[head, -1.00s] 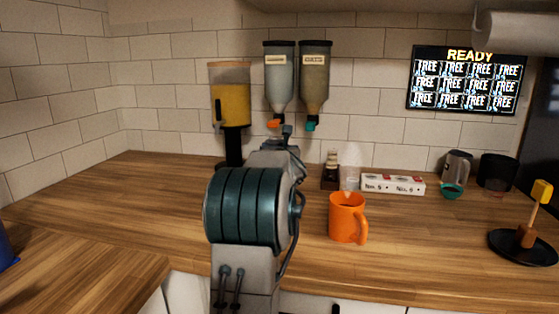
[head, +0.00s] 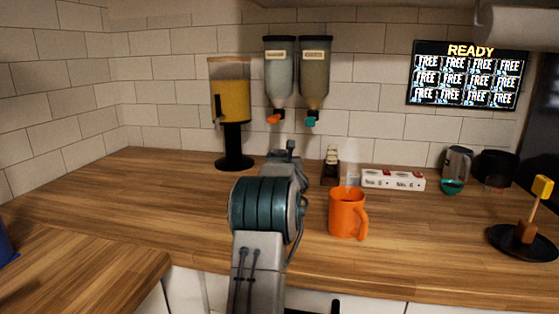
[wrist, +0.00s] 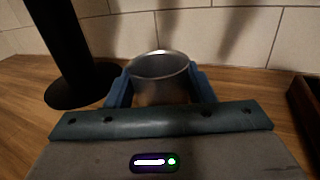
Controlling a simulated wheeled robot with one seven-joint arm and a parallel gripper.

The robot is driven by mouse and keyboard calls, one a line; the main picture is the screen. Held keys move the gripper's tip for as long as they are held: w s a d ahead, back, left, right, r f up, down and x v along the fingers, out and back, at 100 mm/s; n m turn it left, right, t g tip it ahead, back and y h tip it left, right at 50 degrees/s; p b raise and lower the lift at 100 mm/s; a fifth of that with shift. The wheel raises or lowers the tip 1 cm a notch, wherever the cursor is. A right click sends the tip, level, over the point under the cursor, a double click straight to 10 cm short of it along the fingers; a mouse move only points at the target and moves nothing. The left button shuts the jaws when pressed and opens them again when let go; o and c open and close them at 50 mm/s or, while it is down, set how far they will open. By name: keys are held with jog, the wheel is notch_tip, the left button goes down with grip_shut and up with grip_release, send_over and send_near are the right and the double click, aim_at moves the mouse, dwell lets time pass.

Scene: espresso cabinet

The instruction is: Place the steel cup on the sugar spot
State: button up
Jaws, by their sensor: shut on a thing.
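In the wrist view the steel cup (wrist: 160,68) stands upright between the blue fingers of my gripper (wrist: 161,88), one finger on each side. My gripper is shut on it. The cup's round rim and part of its inside show, and its lower part is hidden by my gripper. In the head view my arm hides the cup. I cannot tell whether its base touches the counter. Two wall dispensers hang above this area, one pale with an orange spout (head: 278,75) and one olive with a teal spout (head: 314,75). Their labels are too small to read. No marked sugar spot shows.
A yellow-filled drink dispenser (head: 231,95) stands left of my gripper; its black base (wrist: 82,84) is close by in the wrist view. An orange mug (head: 345,216) stands to the right.

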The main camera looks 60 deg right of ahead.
jog(key=shift+r, duration=0.1)
jog(key=o, duration=1.1)
jog(key=shift+r, duration=0.1)
jog(key=b+v, duration=0.1)
jog(key=v, duration=1.1)
